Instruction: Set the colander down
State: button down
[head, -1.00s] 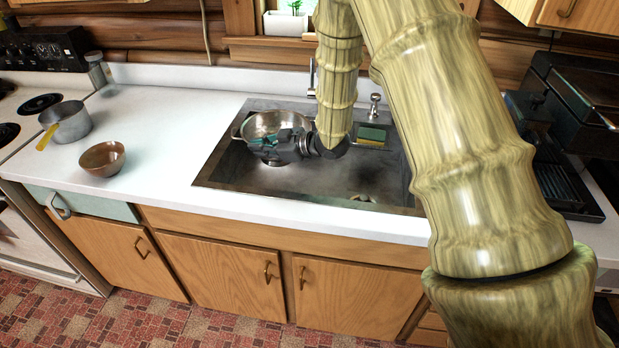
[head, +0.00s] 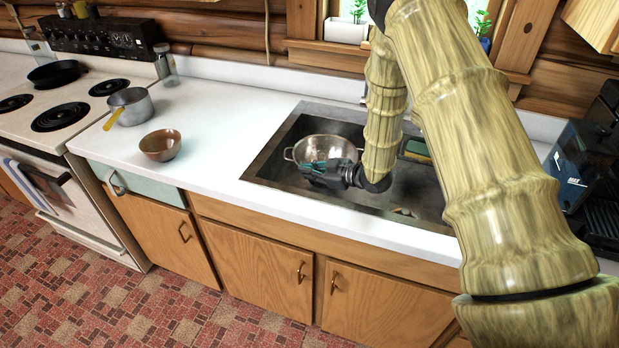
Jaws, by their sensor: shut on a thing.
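The metal colander (head: 325,147) shows in the head view at the left part of the sink, upright, with a small loop handle on its left side. My gripper (head: 318,172) is at the colander's near side, shut on it. The fingers cover part of its near wall, so the exact grip is hidden. The sink (head: 290,190) lies around and below the colander. I cannot tell whether the colander's base touches the sink floor.
White counter (head: 225,135) is clear left of the sink, beyond a brown bowl (head: 160,145). A saucepan (head: 131,106) with a yellow handle stands near the stove (head: 85,125). A sponge (head: 416,148) sits behind my wrist. A black appliance (head: 585,165) stands at right.

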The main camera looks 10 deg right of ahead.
jog(key=shift+f+p, duration=0.35)
jog(key=shift+f, duration=1.25)
jog(key=c, duration=1.6)
grip_release()
jog(key=b+v, duration=0.2)
jog(key=v, duration=1)
jog(key=shift+b, duration=0.35)
